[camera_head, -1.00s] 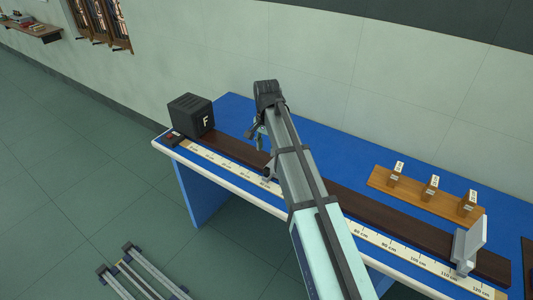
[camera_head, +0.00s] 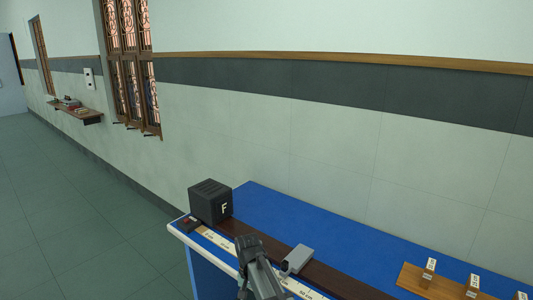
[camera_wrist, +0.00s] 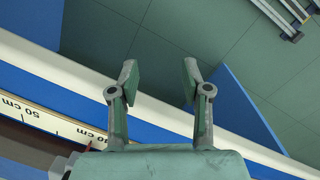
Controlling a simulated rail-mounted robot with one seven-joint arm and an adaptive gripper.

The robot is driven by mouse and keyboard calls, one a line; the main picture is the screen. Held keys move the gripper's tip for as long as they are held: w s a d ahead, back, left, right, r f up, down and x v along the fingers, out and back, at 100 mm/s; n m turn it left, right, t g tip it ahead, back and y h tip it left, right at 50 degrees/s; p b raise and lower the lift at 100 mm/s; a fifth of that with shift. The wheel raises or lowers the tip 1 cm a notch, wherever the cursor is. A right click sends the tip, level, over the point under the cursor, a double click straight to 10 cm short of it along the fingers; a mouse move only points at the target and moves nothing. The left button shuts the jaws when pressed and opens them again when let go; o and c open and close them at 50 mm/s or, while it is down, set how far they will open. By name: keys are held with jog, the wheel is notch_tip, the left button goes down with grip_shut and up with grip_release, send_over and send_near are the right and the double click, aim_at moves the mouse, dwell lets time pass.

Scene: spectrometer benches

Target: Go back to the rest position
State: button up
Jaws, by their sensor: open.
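My gripper (camera_wrist: 159,82) is open in the wrist view, with nothing between its fingers. It is above the front edge of the bench, with the green floor beyond the fingertips. In the head view my arm shows at the bottom middle, in front of the bench (camera_head: 262,208); the fingers cannot be made out there.
A black box marked F (camera_head: 210,202) stands at the bench's left end. A grey block (camera_head: 299,257) sits by the dark rail (camera_head: 322,275). Several small labelled blocks stand on a wooden board (camera_head: 411,281) at right. A wall shelf (camera_head: 78,112) and floor are at left.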

jog(key=s+d+f+n+g+p, duration=0.1)
jog(key=s+d+f, duration=0.6)
jog(key=s+f, duration=0.25)
jog(key=s+d+f+g+p, duration=0.2)
jog(key=s+d+f, duration=0.4)
jog(key=s+f, duration=0.35)
jog(key=s+d+f+p, duration=0.1)
jog(key=s+d+f, duration=0.1)
jog(key=s, duration=0.6)
jog(key=s+d+f+g, duration=0.1)
jog(key=s+d, duration=0.3)
jog(key=s, duration=0.5)
jog(key=s+d+f+g+p, duration=0.1)
jog(key=s+d+f, duration=0.2)
jog(key=s, duration=0.5)
jog(key=shift+s+d+f+y+p, duration=0.25)
jog(key=shift+s+f+y+p, duration=0.05)
jog(key=shift+s, duration=0.05)
